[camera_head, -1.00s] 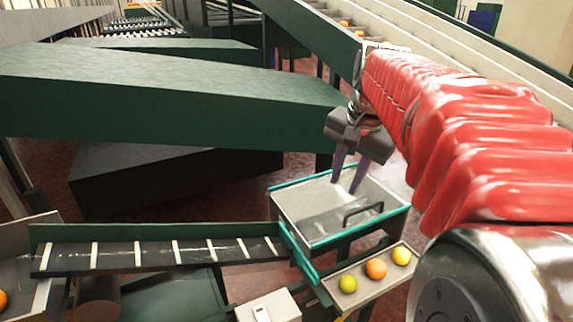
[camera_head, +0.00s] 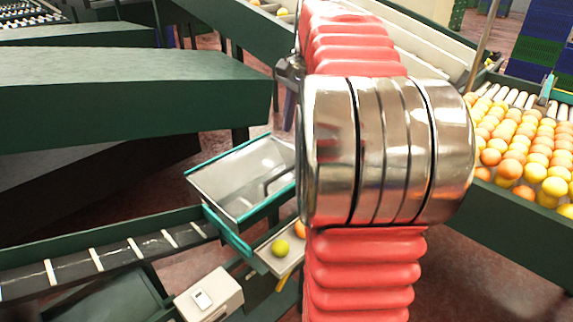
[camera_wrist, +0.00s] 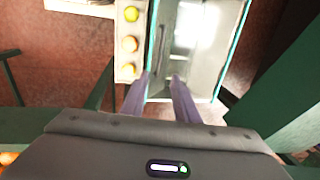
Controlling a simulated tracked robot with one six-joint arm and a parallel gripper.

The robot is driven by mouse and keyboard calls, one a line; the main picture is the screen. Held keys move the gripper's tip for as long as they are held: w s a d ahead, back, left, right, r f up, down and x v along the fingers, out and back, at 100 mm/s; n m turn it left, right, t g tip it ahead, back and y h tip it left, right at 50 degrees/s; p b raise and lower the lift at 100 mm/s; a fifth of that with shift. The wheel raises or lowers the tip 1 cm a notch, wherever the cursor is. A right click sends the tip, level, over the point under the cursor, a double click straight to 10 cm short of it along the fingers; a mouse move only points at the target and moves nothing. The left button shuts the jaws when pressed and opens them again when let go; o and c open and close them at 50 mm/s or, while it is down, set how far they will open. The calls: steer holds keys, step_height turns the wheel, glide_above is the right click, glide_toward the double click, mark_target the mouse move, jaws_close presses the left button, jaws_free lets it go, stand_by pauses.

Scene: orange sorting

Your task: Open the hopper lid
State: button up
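The hopper (camera_head: 207,186) is a box with teal edges, in the middle left of the head view. Its pale grey lid (camera_head: 235,180) lies flat on top and looks closed. A dark bar handle (camera_head: 275,182) sits on the lid's right side, partly hidden by my arm. The wrist view shows the lid (camera_wrist: 205,45) with the handle (camera_wrist: 160,48) near its left edge. My gripper (camera_wrist: 161,76) has its two fingers apart with nothing between them. The fingertips appear just below the handle in that view; their height above the lid is unclear. In the head view my arm mostly hides the gripper.
A small tray (camera_head: 262,262) with a yellow-green fruit (camera_head: 281,248) and an orange (camera_head: 300,229) adjoins the hopper. A striped conveyor (camera_head: 115,255) runs left. A grey box (camera_head: 208,296) stands in front. A large fruit table (camera_head: 520,210) is at right.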

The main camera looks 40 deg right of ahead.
mark_target(286, 171)
steer(key=w+f, duration=0.1)
steer(key=f, duration=0.7)
steer(key=w+f, duration=0.1)
steer(key=f, duration=0.4)
steer(key=shift+w, duration=0.3)
jaws_close()
steer(key=shift+a, duration=0.15)
